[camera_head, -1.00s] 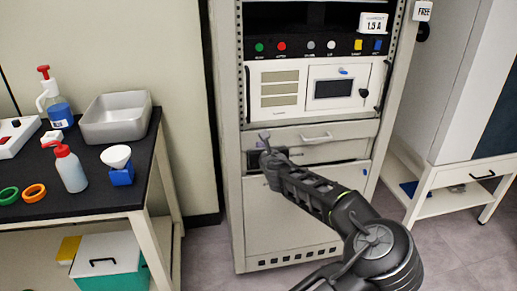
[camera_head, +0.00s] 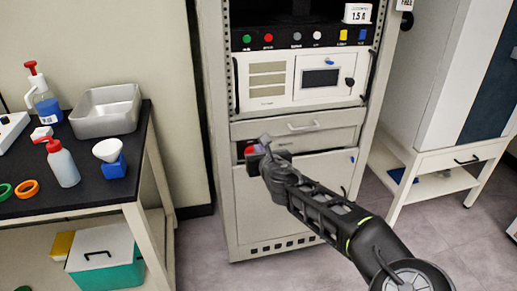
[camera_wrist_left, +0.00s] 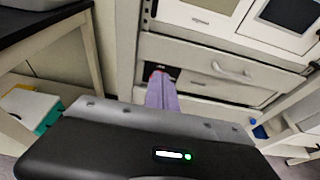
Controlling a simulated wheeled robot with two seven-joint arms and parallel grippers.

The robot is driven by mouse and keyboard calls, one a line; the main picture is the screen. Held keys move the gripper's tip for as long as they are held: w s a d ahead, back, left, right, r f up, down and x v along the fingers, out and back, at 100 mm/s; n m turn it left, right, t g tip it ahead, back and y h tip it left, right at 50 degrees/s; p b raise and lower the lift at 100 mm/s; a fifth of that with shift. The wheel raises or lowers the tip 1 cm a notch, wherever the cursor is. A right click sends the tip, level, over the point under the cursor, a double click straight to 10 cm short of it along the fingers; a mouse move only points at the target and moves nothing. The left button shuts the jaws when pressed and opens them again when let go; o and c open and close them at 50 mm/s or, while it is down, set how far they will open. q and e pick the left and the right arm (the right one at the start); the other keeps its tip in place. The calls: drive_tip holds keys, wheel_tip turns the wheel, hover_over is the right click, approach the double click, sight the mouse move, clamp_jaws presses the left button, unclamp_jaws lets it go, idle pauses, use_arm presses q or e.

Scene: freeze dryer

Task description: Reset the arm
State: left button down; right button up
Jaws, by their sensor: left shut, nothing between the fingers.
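My left gripper (camera_head: 263,141) is in front of the rack cabinet (camera_head: 296,205), near the left end of its lower drawer panel. Its fingers are shut and empty; in the left wrist view the closed fingers (camera_wrist_left: 162,92) point at the cabinet front. A red switch (camera_head: 250,149) on a dark panel shows just left of the gripper, and it also shows in the left wrist view (camera_wrist_left: 154,74) beyond the fingertips. The gripper partly hides that dark panel. I cannot tell whether the fingers touch it. My right gripper is not in view.
A black bench (camera_head: 80,193) on the left holds a metal tray (camera_head: 106,121), bottles and rings. A teal-and-white box (camera_head: 104,247) sits beneath it. A white cabinet with a low shelf (camera_head: 440,182) stands right. Floor is open around the cabinet's foot.

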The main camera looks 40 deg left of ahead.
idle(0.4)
use_arm(q)
drive_tip(key=s+d+f+n+g+h, duration=0.1)
drive_tip(key=s+f+n+g+h, duration=0.2)
drive_tip(key=f, duration=0.6)
drive_tip(key=s+d+f+n, duration=0.15)
drive_tip(key=s+f, duration=0.25)
drive_tip(key=f, duration=0.6)
drive_tip(key=s+f+n+g+h, duration=0.2)
drive_tip(key=s+f+n, duration=0.15)
drive_tip(key=f, duration=0.55)
drive_tip(key=s+d+f+n+g+h, duration=0.2)
drive_tip(key=s+d+f+n+h, duration=0.3)
drive_tip(key=s+d+f, duration=0.65)
drive_tip(key=s+d+n+h, duration=0.25)
drive_tip(key=d+n, duration=0.45)
drive_tip(key=d, duration=0.7)
drive_tip(key=s+d+n+h, duration=0.1)
drive_tip(key=d+n+h, duration=0.4)
drive_tip(key=d, duration=0.8)
wheel_tip(320, 180, up, 12)
drive_tip(key=d+n+y+p, duration=0.1)
drive_tip(key=p, duration=1.1)
drive_tip(key=shift+w+d+n+g, duration=0.2)
drive_tip(key=shift+n+g, duration=0.1)
drive_tip(key=shift+n, duration=0.1)
